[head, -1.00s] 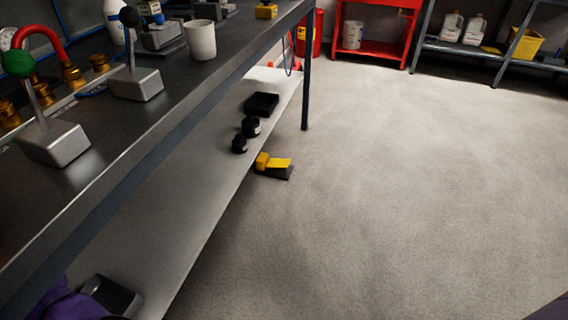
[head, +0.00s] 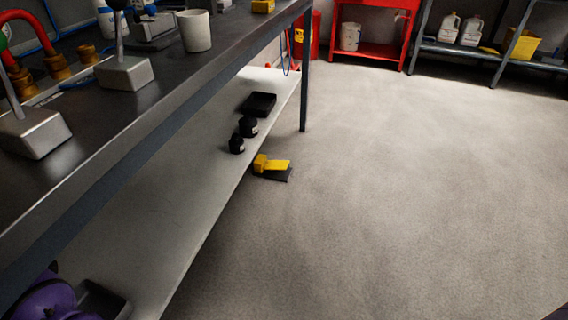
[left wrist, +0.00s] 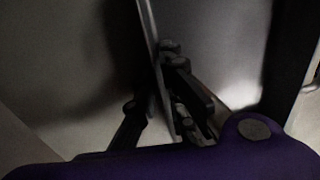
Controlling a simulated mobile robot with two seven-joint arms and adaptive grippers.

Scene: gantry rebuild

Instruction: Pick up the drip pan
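A black shallow tray, which looks like the drip pan (head: 259,103), lies on the pale lower shelf of the bench, toward its far end. My right gripper is out of view.
Two black round containers (head: 243,135) stand on the lower shelf. A yellow and dark object (head: 271,167) lies on the floor by the shelf. The bench top (head: 130,115) overhangs the shelf and holds a white mug (head: 195,31). The floor at right is clear.

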